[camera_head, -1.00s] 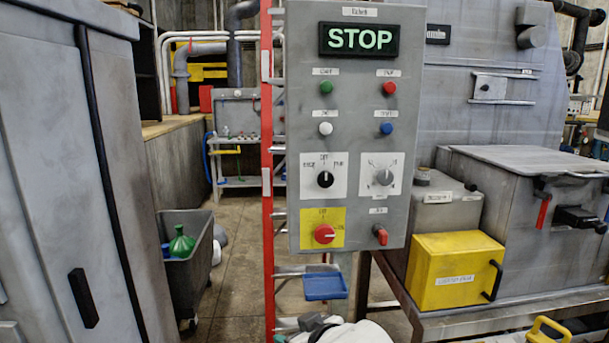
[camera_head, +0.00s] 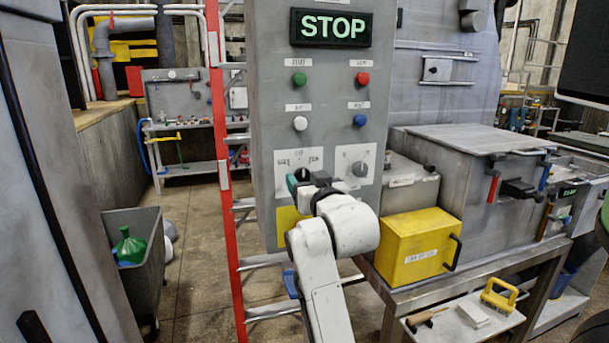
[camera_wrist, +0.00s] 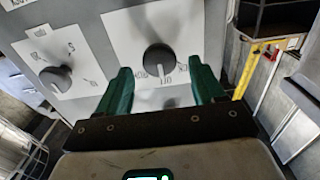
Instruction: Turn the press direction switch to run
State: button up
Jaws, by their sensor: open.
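The grey control panel (camera_head: 330,110) stands in the middle of the head view, with a lit STOP display (camera_head: 330,28). The black press direction switch (camera_head: 303,175) sits on a white plate at the lower left, partly hidden by my gripper. In the wrist view, which looks upside down, its dark round knob (camera_wrist: 159,58) lies just beyond the open fingers.
A grey selector knob (camera_head: 360,169) sits right of the switch and also shows in the wrist view (camera_wrist: 56,79). Green (camera_head: 299,79), red (camera_head: 363,78), white (camera_head: 300,123) and blue (camera_head: 359,120) buttons are above. A red ladder (camera_head: 222,170) stands left.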

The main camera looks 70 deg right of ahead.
jog(key=shift+x, duration=1.15)
jog(key=shift+c, duration=0.4)
jog(key=c, duration=0.9)
jog(key=shift+c, duration=0.2)
jog(key=m, duration=0.4)
jog(key=shift+m, duration=0.3)
jog(key=m+b, duration=0.1)
jog(key=m, duration=0.4)
jog(key=shift+s+f, duration=0.1)
